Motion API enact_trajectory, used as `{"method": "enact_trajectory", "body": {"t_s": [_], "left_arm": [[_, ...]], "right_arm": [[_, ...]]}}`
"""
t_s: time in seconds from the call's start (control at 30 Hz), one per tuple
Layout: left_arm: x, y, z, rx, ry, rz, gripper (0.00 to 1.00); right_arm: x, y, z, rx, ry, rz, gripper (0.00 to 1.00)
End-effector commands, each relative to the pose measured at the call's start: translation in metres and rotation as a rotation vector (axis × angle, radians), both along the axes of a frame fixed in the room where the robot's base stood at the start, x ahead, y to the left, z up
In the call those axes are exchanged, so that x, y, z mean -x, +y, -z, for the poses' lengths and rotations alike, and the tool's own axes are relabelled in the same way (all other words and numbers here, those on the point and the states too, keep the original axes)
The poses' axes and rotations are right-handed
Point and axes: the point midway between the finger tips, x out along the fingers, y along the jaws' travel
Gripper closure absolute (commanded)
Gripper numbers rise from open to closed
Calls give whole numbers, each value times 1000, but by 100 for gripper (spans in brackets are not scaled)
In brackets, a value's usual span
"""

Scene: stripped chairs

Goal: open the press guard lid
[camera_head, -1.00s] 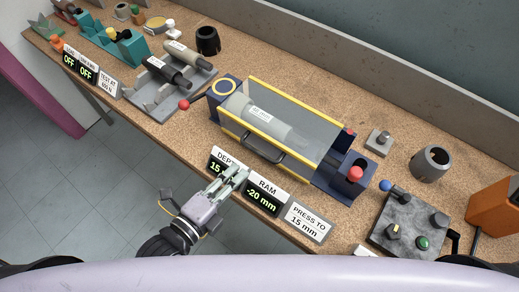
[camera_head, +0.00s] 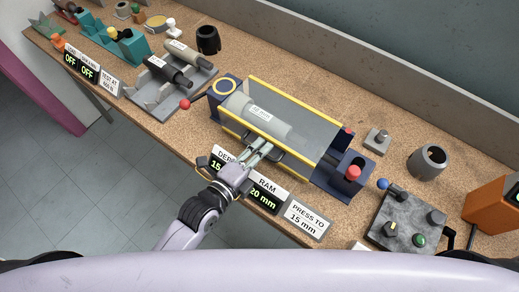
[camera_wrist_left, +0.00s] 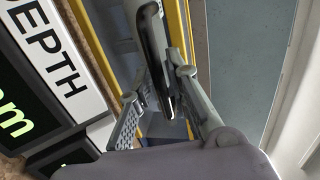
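The press (camera_head: 340,182) is dark blue, with its guard lid (camera_head: 302,124) shut over a grey cylinder. The lid is a see-through panel with yellow edges and a dark handle on its front side. In the left wrist view the handle (camera_wrist_left: 153,45) runs between the fingers. My left gripper (camera_head: 257,152) is at the handle and hides part of it. It also shows in the left wrist view (camera_wrist_left: 160,98), open, one finger on each side of the handle; I cannot tell if they touch it. My right gripper is not in view.
Display signs for depth (camera_head: 217,163), ram (camera_head: 262,193) and "press to 15 mm" (camera_head: 303,216) stand in front of the press. A control box (camera_head: 408,222) with knobs and a grey ring (camera_head: 428,163) are to the right. A cradle with cylinders (camera_head: 160,92) is to the left.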

Motion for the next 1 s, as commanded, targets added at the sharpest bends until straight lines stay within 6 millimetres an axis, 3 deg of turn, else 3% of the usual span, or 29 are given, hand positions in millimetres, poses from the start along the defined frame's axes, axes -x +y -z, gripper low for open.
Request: {"method": "enact_trajectory", "body": {"t_s": [0.23, 1.0], "left_arm": [[0, 0, 0, 0, 0, 0, 100], [-2, 0, -2, -5, 5, 0, 100]], "right_arm": [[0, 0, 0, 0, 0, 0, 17], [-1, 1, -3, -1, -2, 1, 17]]}}
